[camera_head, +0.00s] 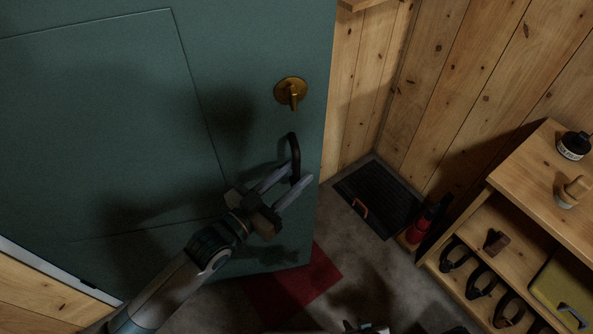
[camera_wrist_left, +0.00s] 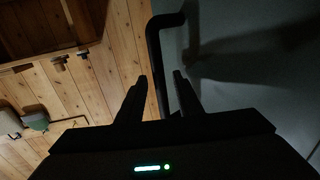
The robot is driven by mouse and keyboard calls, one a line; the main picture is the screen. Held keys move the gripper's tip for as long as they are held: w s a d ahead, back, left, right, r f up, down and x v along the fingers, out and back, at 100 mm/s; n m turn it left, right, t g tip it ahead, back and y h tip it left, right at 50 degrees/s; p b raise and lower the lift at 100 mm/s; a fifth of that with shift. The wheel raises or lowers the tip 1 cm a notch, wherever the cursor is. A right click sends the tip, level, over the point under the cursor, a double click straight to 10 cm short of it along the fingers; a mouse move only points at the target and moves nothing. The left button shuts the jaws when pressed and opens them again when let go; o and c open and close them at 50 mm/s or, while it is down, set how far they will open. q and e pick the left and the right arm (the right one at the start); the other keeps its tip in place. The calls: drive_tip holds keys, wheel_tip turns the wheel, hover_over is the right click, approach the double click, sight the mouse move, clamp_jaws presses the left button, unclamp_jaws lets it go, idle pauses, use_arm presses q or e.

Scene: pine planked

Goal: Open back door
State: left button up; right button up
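The teal back door (camera_head: 110,110) fills the left of the head view. Its black pull handle (camera_head: 295,155) is near the right edge, below a brass lock (camera_head: 291,92). My left gripper (camera_head: 292,184) is at the handle's lower part with its fingers apart. In the left wrist view the handle (camera_wrist_left: 155,50) runs down between the two open fingers (camera_wrist_left: 162,82). I cannot tell whether either finger touches it. A small grey part at the bottom edge of the head view may be my right gripper (camera_head: 366,328); its fingers cannot be made out.
Floor shows past the door's right edge, and a red mat (camera_head: 300,285) lies at its foot. A dark tray (camera_head: 378,198) and a red bottle-like object (camera_head: 420,228) are by the plank wall. A wooden shelf unit (camera_head: 545,170) stands at the right with several items.

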use_arm(q)
drive_tip(key=shift+w+d, duration=0.4)
drive_tip(key=shift+w, duration=0.05)
drive_tip(key=shift+c, duration=0.4)
clamp_jaws()
